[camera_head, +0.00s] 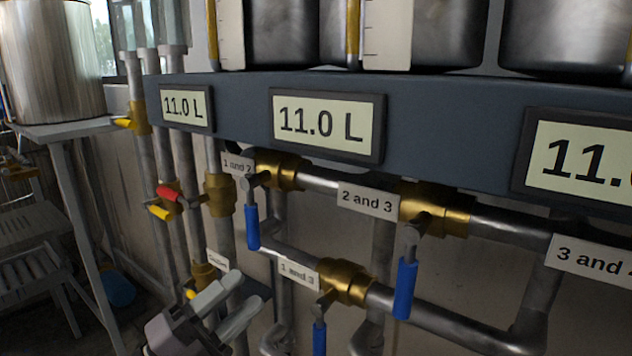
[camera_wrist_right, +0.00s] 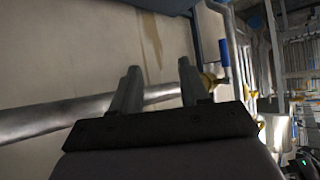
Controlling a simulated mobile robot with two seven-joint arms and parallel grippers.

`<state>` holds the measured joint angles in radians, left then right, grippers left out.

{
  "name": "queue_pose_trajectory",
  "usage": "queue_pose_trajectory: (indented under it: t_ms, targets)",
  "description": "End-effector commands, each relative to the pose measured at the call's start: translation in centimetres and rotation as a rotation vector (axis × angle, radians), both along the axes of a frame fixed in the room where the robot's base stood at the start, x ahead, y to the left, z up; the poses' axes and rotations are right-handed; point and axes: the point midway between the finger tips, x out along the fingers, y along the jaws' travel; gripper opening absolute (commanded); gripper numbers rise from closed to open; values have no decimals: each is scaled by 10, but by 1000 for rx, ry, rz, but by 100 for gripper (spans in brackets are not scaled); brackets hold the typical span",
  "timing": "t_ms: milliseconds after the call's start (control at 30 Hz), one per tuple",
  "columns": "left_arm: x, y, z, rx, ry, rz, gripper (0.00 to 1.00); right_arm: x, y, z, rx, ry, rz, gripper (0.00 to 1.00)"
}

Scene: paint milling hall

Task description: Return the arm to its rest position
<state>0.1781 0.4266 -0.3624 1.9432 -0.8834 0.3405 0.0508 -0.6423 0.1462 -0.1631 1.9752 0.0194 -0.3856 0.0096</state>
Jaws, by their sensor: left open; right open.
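My left gripper (camera_head: 225,302) shows at the bottom of the head view. Its two pale fingers stand apart with nothing between them. It is in front of the lower pipes, near a brass valve (camera_head: 205,275) with a yellow handle and left of the valve labelled "1 and 3" (camera_head: 345,282). Whether it touches anything is hard to tell. My right gripper (camera_wrist_right: 158,88) shows in the right wrist view only. Its two fingers are spread and empty, with a grey pipe (camera_wrist_right: 60,118) behind them along a pale wall.
A dark beam (camera_head: 240,105) carries displays, the readable ones showing 11.0 L, with metal tanks above. Blue-handled valves (camera_head: 405,288) hang from the pipes below. A steel pot (camera_head: 55,65) stands on a grey table (camera_head: 65,131) at left.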

Motion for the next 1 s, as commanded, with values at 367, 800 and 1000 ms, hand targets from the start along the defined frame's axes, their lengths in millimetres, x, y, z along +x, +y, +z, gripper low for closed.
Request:
queue_pose_trajectory:
  t_ms: [367, 800, 1000]
  targets:
    - [-39, 72, -169, -569, 849, 355, 47, -2, 0, 23, -2, -5, 0, 45]
    - [-172, 93, -308, -884, 1512, 659, 47, -5, -1, 31, -7, 2, -2, 45]
    - [-176, 93, -311, -891, 1530, 666, 47, -5, -1, 31, -8, 0, -3, 45]
